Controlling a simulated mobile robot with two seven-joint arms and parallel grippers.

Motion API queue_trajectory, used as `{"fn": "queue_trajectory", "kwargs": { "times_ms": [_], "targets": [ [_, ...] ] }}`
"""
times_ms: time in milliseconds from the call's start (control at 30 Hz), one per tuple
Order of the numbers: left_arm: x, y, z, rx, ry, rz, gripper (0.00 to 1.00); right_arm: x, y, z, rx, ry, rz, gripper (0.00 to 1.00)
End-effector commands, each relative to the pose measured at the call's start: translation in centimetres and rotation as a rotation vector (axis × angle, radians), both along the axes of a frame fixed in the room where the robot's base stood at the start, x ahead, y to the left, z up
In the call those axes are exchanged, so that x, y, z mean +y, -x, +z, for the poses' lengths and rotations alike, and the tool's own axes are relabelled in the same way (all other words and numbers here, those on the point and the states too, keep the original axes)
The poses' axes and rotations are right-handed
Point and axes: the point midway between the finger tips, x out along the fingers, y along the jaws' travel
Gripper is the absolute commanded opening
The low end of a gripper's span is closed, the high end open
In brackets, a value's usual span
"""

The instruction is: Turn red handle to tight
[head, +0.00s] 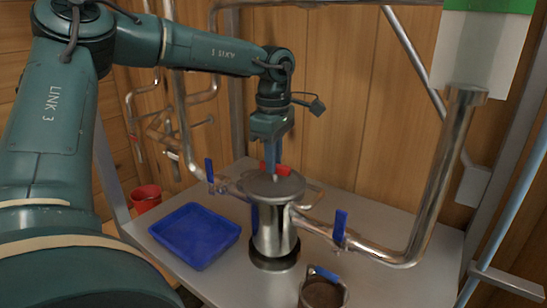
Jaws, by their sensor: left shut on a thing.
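The red handle (282,170) sits on top of the steel vessel (275,232), over its round lid (272,186). My left gripper (271,168) points down from above at the lid and is shut on the red handle. The fingers hide part of the handle, so its exact angle is hard to tell. My right gripper is not in view.
Blue handles (340,225) and (209,170) sit on pipes either side of the vessel. A blue tray (196,235) and red cup (146,198) are at left. A round pot (323,291) is in front. A thick steel pipe (440,180) rises at right.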

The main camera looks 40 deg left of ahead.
Motion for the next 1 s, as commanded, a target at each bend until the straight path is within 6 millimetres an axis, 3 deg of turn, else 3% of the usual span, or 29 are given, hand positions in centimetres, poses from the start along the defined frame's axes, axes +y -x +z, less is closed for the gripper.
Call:
{"fn": "queue_trajectory", "kwargs": {
  "times_ms": [367, 400, 633, 1000],
  "targets": [
    [0.1, 0.0, 0.0, 0.001, -0.002, -0.002, 0.00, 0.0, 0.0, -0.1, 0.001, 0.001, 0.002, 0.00],
    [0.1, 0.0, 0.0, 0.001, -0.002, -0.002, 0.18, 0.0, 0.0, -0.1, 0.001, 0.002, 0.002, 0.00],
    [0.0, 0.0, 0.0, 0.000, -0.001, -0.001, 0.36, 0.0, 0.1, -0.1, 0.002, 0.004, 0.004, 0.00],
    [0.0, -0.1, 1.0, -0.003, -0.002, -0.001, 0.36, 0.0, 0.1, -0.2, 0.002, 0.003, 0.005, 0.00]
  ]
}}
